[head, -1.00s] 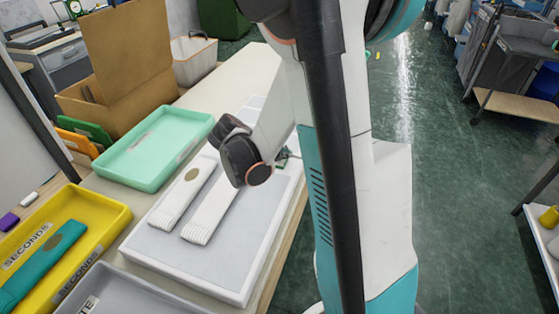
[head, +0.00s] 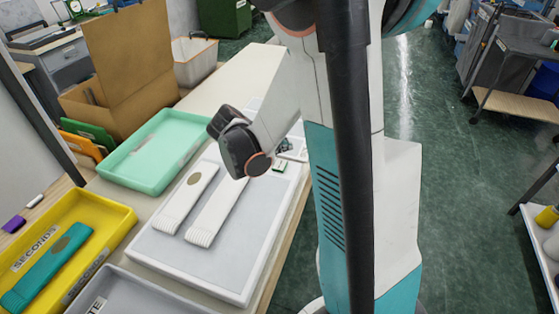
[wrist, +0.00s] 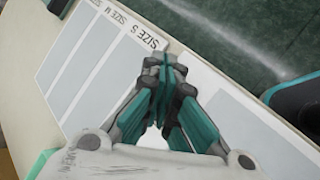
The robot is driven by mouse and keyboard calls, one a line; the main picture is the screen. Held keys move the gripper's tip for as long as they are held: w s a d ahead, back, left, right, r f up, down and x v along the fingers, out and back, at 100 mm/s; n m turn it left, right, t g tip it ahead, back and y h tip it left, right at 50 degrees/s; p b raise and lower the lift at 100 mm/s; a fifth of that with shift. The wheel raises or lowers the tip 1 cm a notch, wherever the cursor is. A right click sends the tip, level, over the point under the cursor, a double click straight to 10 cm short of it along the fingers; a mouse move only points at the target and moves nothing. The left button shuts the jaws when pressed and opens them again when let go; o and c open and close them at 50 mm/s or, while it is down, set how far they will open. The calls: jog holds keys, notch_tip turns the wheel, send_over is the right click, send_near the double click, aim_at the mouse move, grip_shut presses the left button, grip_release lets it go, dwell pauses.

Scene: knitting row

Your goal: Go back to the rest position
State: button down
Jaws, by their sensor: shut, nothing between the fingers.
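My gripper (wrist: 165,68) shows in the wrist view with its teal fingers shut together and nothing between them. It is over the table, above a board with columns marked SIZE S and SIZE M (wrist: 95,50) and near a pale tray. In the head view my arm's dark wrist joint hangs above the far part of a white-rimmed tray (head: 146,256); the fingers are hidden there. Two white knitted pieces lie in that tray, a left one (head: 188,197) and a right one (head: 217,210), apart from my arm.
A yellow SECONDS tray (head: 122,225) holds a teal knitted piece (head: 48,265). A mint tray (head: 158,178), a grey tray (head: 150,302), a cardboard box (head: 125,60) and a white basket (head: 195,62) stand around. Open green floor (head: 460,200) lies to the right, with a cart (head: 510,70).

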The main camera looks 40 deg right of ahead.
notch_tip(320, 180, up, 2)
jog(key=shift+p, duration=0.5)
jog(key=shift+a, duration=0.15)
jog(key=s+a+r+m+t+y, duration=0.2)
jog(key=s+a+r+m+y, duration=0.1)
jog(key=a, duration=0.5)
jog(key=s+a+r+m+t+y, duration=0.2)
jog(key=s+a+r+m+y, duration=0.1)
jog(key=a, duration=0.4)
jog(key=s+a+r+m+t+y, duration=0.2)
jog(key=s+a+r+m+y, duration=0.1)
jog(key=s+a, duration=0.3)
jog(key=a+r+m, duration=0.1)
jog(key=a, duration=0.1)
jog(key=shift+s+a+r, duration=0.35)
